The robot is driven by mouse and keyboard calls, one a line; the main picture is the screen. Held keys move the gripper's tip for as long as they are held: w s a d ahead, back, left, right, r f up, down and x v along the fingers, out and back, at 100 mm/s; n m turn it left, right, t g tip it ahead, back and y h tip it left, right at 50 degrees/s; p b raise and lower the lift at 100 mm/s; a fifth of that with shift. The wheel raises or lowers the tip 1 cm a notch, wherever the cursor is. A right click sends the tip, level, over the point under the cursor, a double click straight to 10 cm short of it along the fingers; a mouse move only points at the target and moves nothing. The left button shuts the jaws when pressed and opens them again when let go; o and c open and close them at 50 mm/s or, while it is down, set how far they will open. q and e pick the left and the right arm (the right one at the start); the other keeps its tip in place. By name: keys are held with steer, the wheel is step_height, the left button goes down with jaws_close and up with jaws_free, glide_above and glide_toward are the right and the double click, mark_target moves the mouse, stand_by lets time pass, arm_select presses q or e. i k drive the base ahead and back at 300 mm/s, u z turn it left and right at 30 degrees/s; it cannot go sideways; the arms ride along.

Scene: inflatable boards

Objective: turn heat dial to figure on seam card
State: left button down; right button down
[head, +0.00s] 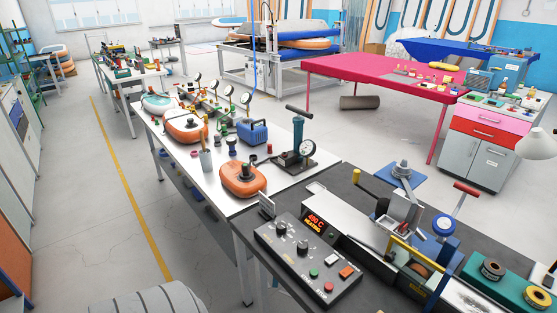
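A dark control box (290,262) sits at the near left of the dark bench. Its red-lit display (315,223) reads what looks like 490 C with HEATING below; the first digits are small. Two black dials stand on its face, one nearer the back left (281,228) and one nearer the middle (302,247). I cannot read their scales or tell which is the heat dial. A small upright card (267,206) stands behind the box's back left corner; its figure is not readable. Neither of my grippers is in view.
The box also carries a white switch (331,260), an orange switch (346,272), a green button (313,273) and a red button (328,287). A press with levers (402,215) stands to the right. A white bench (225,205) with orange boards adjoins behind.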

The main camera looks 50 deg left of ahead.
mark_target(281, 228)
steer(key=z, duration=0.2)
steer(key=k, duration=0.55)
steer(key=u, duration=1.75)
